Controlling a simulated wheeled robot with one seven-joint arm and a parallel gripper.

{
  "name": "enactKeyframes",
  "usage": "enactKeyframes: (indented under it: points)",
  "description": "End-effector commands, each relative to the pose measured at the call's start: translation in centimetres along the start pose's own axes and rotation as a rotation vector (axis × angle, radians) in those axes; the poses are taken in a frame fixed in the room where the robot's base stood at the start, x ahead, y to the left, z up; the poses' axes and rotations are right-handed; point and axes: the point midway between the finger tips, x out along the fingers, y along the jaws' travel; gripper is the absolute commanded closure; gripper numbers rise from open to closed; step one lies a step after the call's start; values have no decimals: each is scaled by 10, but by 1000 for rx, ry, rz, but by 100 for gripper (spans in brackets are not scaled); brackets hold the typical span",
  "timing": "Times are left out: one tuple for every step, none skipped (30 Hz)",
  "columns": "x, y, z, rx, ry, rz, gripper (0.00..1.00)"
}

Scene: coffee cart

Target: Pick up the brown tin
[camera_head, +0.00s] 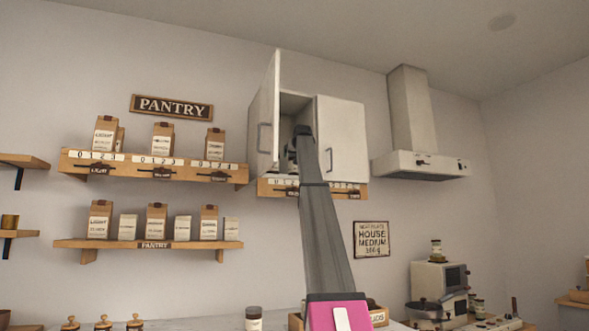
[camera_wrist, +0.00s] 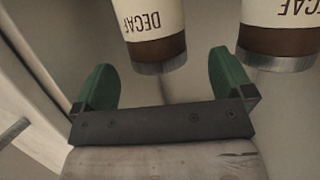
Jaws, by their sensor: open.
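Two tins with cream "DECAF" labels, brown bands and silver rims show in the wrist view, their lettering upside down. One tin (camera_wrist: 156,48) is ahead of my gripper (camera_wrist: 163,68), roughly in line with the gap between its green fingers. The other tin (camera_wrist: 278,40) is to the right, beyond the right finger. My gripper is open, with nothing held between the fingers. The tops of both tins in the picture are cut off. In the head view, my arm reaches up to the open wall cabinet (camera_head: 264,130), and the tins are hidden there.
The cabinet's left door (camera_head: 268,110) stands open and its right door (camera_head: 341,135) is shut. A range hood (camera_head: 415,165) hangs to the right. Pantry shelves (camera_head: 150,165) with several paper bags are at left. A dark-lidded jar (camera_head: 253,320) stands on the counter below.

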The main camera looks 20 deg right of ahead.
Motion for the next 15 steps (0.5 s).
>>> enactKeyframes:
  points:
    - [4, 0, -1, 0, 0, 0, 1]
    - [7, 1, -1, 0, -1, 0, 1]
    - [11, 1, -2, 0, -1, 0, 1]
    - [15, 2, -3, 0, -1, 0, 1]
    - [19, 2, -4, 0, 0, 0, 1]
    - [25, 3, -5, 0, 0, 0, 1]
    - [29, 4, -6, 0, 0, 0, 1]
    - [34, 4, -5, 0, 0, 0, 1]
    - [39, 3, -5, 0, 0, 0, 1]
    - [43, 3, -5, 0, 0, -1, 1]
    - [46, 3, -4, 0, 0, 0, 1]
    - [48, 3, -4, 0, 0, 0, 1]
    - [49, 3, -4, 0, 0, 0, 1]
    - [50, 3, -4, 0, 0, 0, 1]
    - [50, 3, -3, 0, 0, 0, 1]
